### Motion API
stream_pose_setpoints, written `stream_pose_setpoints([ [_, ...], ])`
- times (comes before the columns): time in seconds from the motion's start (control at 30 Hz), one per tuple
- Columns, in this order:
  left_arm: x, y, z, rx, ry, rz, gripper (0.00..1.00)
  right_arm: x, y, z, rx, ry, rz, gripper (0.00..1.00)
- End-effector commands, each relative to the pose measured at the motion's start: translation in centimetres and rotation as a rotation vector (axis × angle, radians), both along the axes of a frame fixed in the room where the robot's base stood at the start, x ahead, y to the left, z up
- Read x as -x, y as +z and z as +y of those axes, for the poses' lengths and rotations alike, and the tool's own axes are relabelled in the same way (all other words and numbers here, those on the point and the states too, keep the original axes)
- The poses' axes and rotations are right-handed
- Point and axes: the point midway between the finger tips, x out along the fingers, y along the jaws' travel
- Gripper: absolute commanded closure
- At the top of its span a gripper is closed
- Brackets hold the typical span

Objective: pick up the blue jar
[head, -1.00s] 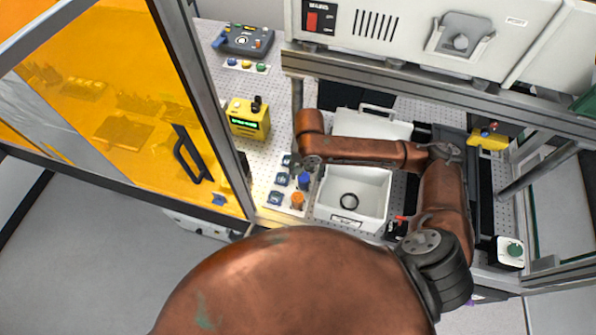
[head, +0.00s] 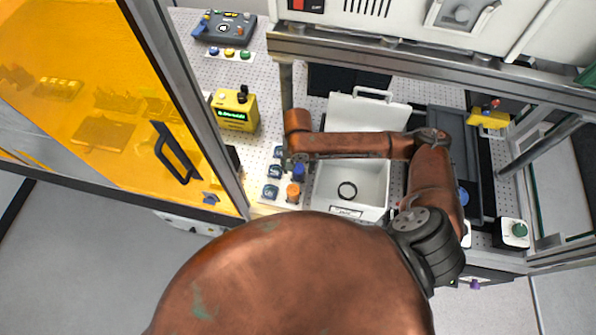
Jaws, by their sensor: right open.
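The small blue jar (head: 299,172) stands on the perforated bench, just left of the white open bin (head: 350,190). An orange jar (head: 293,192) stands just in front of it. My right arm reaches across above the bin, and its wrist points down at the far side of the blue jar. My right gripper (head: 299,158) is small and dark here, mostly hidden below the wrist, and open. It is right by the blue jar's top in the picture; I cannot tell if they touch. My left gripper is not in view.
Several dark labelled blocks (head: 271,191) sit left of the jars. A yellow meter (head: 235,110) stands behind them. A metal frame bar (head: 430,65) crosses above the bench, and an orange panel door (head: 90,100) is at left.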

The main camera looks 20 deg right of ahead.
Motion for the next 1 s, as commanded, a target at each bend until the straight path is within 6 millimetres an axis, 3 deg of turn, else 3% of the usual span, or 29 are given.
stream_pose_setpoints([
  [0.2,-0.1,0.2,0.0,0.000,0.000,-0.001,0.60,0.0,-2.3,-0.1,0.000,0.001,-0.002,0.46],
  [0.47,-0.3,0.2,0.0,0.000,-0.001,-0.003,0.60,0.0,-2.5,-0.1,0.000,0.002,-0.002,0.47],
  [1.0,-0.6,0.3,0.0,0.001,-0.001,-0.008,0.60,0.0,-2.4,-0.1,0.000,0.001,-0.002,0.84],
])
